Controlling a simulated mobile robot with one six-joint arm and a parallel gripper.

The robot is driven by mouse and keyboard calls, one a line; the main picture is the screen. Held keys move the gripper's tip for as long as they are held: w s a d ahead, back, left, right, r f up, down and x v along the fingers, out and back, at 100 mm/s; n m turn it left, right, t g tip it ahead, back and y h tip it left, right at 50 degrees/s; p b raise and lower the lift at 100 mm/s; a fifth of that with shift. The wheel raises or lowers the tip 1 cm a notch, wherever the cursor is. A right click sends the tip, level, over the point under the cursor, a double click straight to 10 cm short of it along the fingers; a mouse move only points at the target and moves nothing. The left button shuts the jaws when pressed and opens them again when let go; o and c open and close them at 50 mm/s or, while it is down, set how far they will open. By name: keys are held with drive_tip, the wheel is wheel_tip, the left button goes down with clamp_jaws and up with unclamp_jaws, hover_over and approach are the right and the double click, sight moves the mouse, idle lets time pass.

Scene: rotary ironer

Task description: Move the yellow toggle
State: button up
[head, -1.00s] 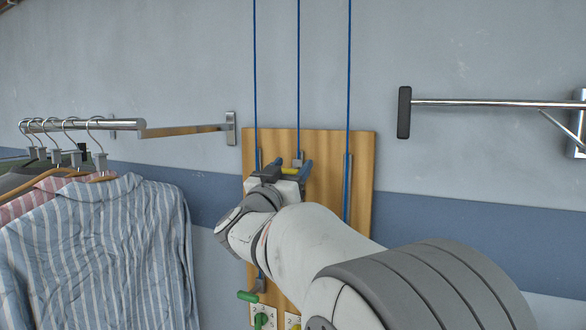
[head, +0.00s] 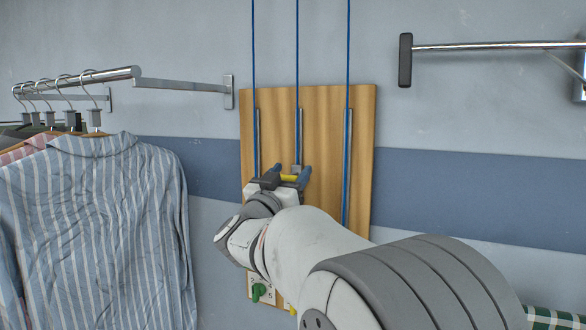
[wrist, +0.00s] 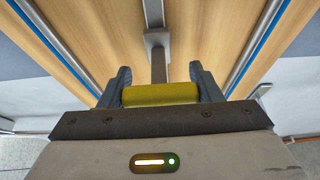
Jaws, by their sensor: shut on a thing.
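The yellow toggle (head: 289,178) is a short horizontal bar on a grey stem from a slider (head: 297,168) on the middle vertical rail of a wooden board. In the wrist view the yellow bar (wrist: 160,94) lies between the two fingers of my gripper (wrist: 162,88), which is shut on it. My gripper (head: 290,176) also shows in the head view, in front of the board. My arm hides the board's lower part.
The wooden board (head: 325,120) carries side rails with blue cords. A green knob (head: 258,291) sits low on it. Striped shirts (head: 100,220) hang on a rail at left. A metal bar (head: 480,46) juts out at right.

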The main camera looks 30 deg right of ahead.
wheel_tip(320, 180, down, 24)
drive_tip(key=b, duration=1.6)
drive_tip(key=shift+r+b, duration=0.15)
drive_tip(key=shift+b, duration=0.2)
drive_tip(key=shift+a, duration=0.1)
drive_tip(key=o, duration=1.4)
drive_tip(key=shift+c, duration=0.2)
drive_tip(key=shift+r, duration=0.1)
drive_tip(key=v, duration=0.8)
drive_tip(key=shift+r, duration=0.1)
